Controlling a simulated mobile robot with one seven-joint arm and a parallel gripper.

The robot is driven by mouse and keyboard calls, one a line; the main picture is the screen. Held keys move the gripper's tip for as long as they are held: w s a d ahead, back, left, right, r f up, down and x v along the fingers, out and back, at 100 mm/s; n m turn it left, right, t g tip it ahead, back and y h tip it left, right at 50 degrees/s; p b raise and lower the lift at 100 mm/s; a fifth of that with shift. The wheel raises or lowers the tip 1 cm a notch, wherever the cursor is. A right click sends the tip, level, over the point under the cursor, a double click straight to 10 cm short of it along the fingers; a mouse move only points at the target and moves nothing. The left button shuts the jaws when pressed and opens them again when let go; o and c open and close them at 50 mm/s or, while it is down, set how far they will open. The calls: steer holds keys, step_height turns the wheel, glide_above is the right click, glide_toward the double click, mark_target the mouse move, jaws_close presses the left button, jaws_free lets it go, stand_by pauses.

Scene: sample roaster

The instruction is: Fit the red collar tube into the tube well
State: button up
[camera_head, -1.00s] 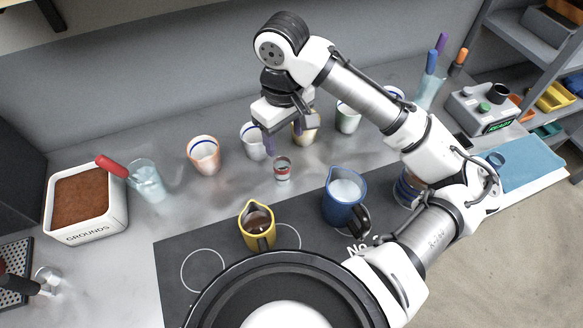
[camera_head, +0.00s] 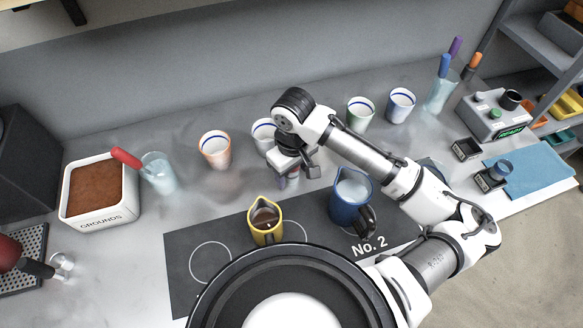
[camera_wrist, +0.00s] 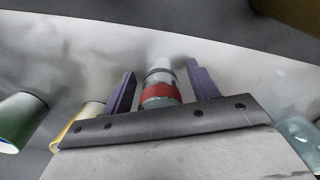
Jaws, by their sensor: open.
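The red collar tube (camera_wrist: 160,92), a short clear tube with a red band, stands between the two purple fingers of my gripper (camera_wrist: 160,72) in the wrist view. The fingers are open, with a gap on each side of the tube. In the head view my gripper (camera_head: 290,177) is low over the counter and hides most of the tube. A small dark block with a square opening (camera_head: 466,149), apparently the tube well, sits at the right before the control box.
Several cups, including an orange-rimmed one (camera_head: 215,150) and a green-rimmed one (camera_head: 359,114), line the back. A blue pitcher (camera_head: 349,203) and a yellow pitcher (camera_head: 265,222) stand on the dark mat (camera_head: 190,285). The control box (camera_head: 494,118) and blue cloth (camera_head: 535,172) are at right.

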steer(key=shift+f, duration=0.25)
steer(key=c, duration=1.2)
steer(key=shift+o, duration=0.2)
steer(key=shift+r, duration=0.15)
step_height(320, 180, up, 16)
steer(key=b, duration=0.5)
stand_by(0.5)
